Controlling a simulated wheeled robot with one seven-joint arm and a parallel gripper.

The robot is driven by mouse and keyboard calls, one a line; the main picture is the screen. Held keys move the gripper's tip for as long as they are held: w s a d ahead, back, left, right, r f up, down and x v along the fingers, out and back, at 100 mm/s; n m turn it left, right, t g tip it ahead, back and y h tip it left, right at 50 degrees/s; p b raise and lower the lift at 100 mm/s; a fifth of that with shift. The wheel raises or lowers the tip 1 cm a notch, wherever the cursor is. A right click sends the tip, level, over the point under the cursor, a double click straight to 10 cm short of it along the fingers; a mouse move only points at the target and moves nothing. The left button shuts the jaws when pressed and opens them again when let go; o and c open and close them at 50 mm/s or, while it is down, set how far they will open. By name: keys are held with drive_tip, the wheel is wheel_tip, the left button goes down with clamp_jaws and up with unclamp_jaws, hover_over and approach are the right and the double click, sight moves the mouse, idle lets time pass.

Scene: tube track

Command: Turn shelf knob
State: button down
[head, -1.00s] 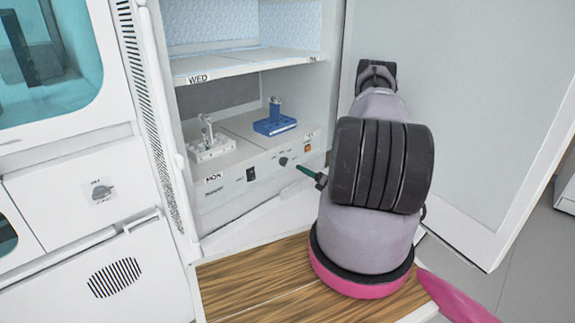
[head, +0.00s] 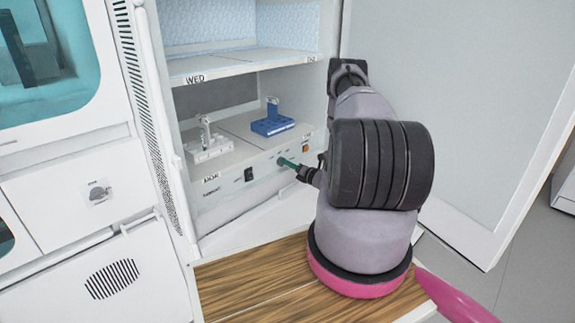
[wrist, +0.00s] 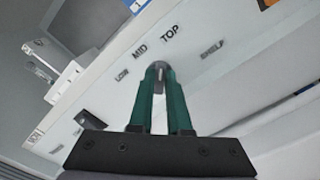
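The shelf knob (wrist: 157,67) is a small grey round knob on the white front panel, under the printed labels LOW, MID and TOP, with SHELF to the right. My gripper (wrist: 159,76) has two green fingers, with the tips at the knob, one on each side of its raised middle. A narrow gap shows between the fingers; whether they press on the knob is unclear. In the head view the fingertips (head: 286,162) reach the panel between a black switch (head: 249,174) and an orange switch (head: 305,148). The knob is mostly covered there.
On the MON shelf (head: 236,143) above the panel stand a white rack (head: 207,146) and a blue rack (head: 271,123). The WED shelf (head: 240,66) is above and looks empty. The cabinet door (head: 440,110) stands open at the right of my arm.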

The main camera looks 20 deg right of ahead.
idle(0.4)
drive_tip(key=shift+s+a+n, duration=0.1)
drive_tip(key=shift+n, duration=2.05)
drive_tip(key=shift+a+n, duration=0.1)
drive_tip(key=shift+n, duration=2.05)
drive_tip(key=c, duration=0.9)
unclamp_jaws()
drive_tip(key=shift+o, duration=0.2)
drive_tip(key=shift+s, duration=0.1)
drive_tip(key=v, duration=1)
drive_tip(key=shift+s, duration=0.3)
